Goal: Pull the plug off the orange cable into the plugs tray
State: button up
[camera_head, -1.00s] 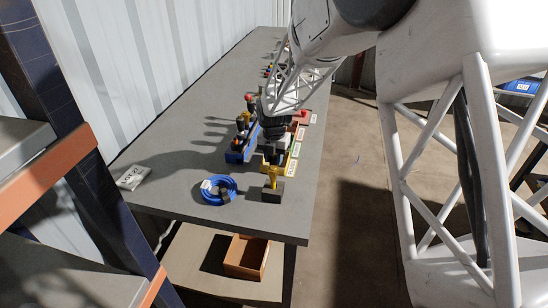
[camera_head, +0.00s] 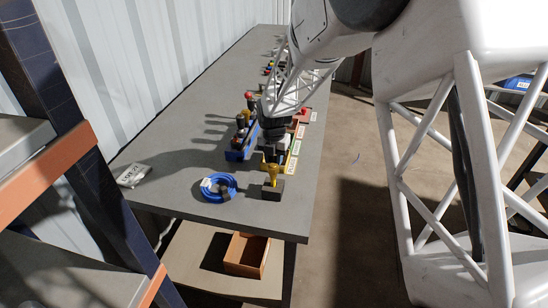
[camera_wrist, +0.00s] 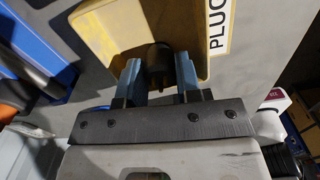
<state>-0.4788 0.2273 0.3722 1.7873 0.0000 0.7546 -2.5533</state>
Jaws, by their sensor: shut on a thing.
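In the wrist view my gripper (camera_wrist: 157,63) is shut on a dark plug (camera_wrist: 158,74), which sits between the two blue fingertips. The plug is over the open yellow plugs tray (camera_wrist: 95,40), whose white label reads "PLUG". I cannot tell whether it touches the tray floor. In the head view my gripper (camera_head: 276,158) is low over the yellow tray (camera_head: 292,158) near the table's right edge. An orange piece (camera_wrist: 14,98) shows at the left of the wrist view; I cannot tell whether it is the orange cable.
A blue rack (camera_head: 236,155) with upright pieces stands left of the gripper. A blue cable coil (camera_head: 213,193) and a yellow piece on a dark block (camera_head: 272,192) are at the near end of the table (camera_head: 180,195). A wooden box (camera_head: 246,262) is on the lower shelf.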

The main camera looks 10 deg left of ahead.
jog(key=o, duration=1.1)
jog(key=shift+r, duration=0.15)
jog(key=shift+r, duration=3.4)
jog(key=shift+d, duration=0.1)
